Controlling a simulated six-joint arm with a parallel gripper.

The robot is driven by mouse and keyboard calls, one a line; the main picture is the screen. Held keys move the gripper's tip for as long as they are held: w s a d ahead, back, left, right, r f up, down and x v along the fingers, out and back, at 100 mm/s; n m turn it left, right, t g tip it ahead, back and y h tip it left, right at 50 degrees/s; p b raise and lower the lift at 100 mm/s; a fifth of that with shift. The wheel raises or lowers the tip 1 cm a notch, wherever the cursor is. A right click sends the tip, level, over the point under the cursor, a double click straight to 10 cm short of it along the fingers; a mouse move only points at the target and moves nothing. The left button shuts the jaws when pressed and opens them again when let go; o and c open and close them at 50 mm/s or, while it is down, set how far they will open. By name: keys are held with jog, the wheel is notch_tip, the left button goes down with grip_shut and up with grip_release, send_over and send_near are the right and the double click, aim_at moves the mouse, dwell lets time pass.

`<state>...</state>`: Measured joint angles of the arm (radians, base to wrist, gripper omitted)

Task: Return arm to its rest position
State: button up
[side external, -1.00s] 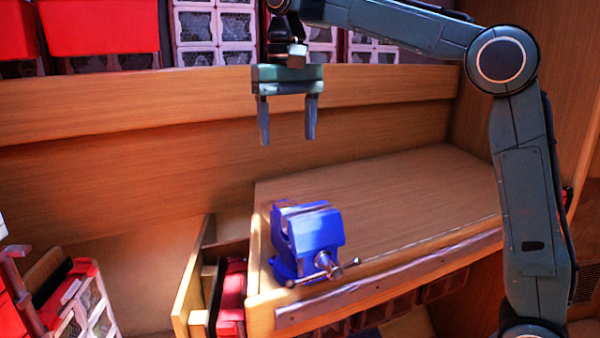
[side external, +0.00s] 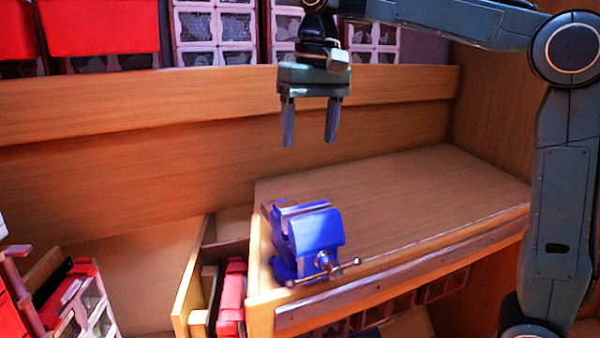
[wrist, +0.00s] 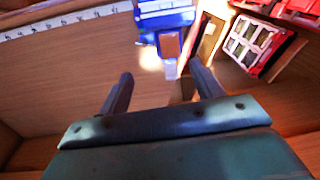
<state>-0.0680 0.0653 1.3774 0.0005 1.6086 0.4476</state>
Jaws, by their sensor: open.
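My gripper (side external: 309,135) hangs above the wooden bench with its two fingers pointing down. The fingers are apart with nothing between them. It is above the blue vise and clear of it. In the wrist view my gripper (wrist: 160,85) also shows spread, empty fingers. My arm reaches in from the right.
A blue vise (side external: 314,234) stands at the front left corner of the bench top (side external: 400,190). An open drawer (side external: 190,280) holds red items. Red bins (side external: 100,28) and clear-fronted drawers line the back. The bench top right of the vise is clear.

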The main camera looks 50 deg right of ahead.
jog(key=s+d+f+n+t, duration=0.1)
jog(key=s+f+n+t, duration=0.1)
jog(key=s+f, duration=0.5)
jog(key=s+d+f+n+t, duration=0.1)
jog(key=s+f+n+t, duration=0.1)
jog(key=s+f, duration=0.6)
jog(key=s, duration=0.4)
jog(key=shift+s+d+t, duration=0.3)
jog(key=shift+s, duration=0.1)
